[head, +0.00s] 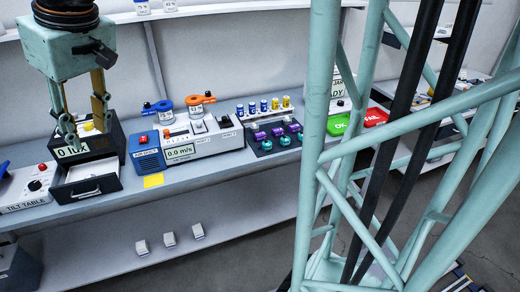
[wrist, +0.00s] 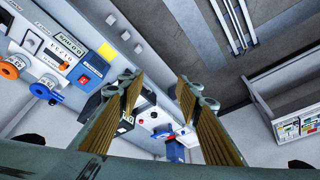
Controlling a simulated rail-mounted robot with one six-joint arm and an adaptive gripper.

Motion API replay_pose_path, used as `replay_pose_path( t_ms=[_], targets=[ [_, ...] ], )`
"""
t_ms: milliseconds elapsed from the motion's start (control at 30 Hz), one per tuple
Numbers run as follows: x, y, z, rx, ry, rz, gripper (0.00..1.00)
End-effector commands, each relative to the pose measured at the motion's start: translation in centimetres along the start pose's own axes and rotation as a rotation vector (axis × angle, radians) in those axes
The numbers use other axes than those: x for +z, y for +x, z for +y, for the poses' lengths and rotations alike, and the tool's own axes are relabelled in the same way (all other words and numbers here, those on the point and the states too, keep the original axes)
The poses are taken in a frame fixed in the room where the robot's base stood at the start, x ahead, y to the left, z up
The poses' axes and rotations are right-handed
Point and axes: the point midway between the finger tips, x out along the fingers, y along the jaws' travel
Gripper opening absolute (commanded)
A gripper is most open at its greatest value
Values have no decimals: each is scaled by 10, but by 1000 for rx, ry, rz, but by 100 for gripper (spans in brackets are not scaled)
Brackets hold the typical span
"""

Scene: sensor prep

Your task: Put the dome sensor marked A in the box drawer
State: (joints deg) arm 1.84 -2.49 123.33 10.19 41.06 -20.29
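My gripper (head: 87,130) is at the upper left of the head view, pointing down over the black box with the "0 lux" display (head: 85,147). In the wrist view my gripper (wrist: 160,82) has its fingers wide apart with nothing between them. The box drawer (head: 90,188) is pulled out at the front, and its pale inside shows no object. A black tray (head: 262,150) in the middle of the bench holds several small purple and teal pieces (head: 277,131). I cannot read a letter A on any of them, so I cannot tell which is the dome sensor.
A blue and white airflow unit (head: 150,158) stands right of the box, with a yellow note (head: 153,181) before it. The tilt table (head: 25,190) is at the left. Several vials (head: 263,106) stand behind the tray. Three small white blocks (head: 169,239) sit on the lower shelf.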

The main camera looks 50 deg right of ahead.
Motion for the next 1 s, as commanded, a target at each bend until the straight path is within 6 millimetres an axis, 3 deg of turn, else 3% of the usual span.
replay_pose_path(
  t_ms=[33,300,1000],
  targets=[
    [9,-17,-3,7,5,19,32],
    [61,-47,-12,25,42,15,32],
    [202,-95,-36,74,128,8,32]
  ],
)
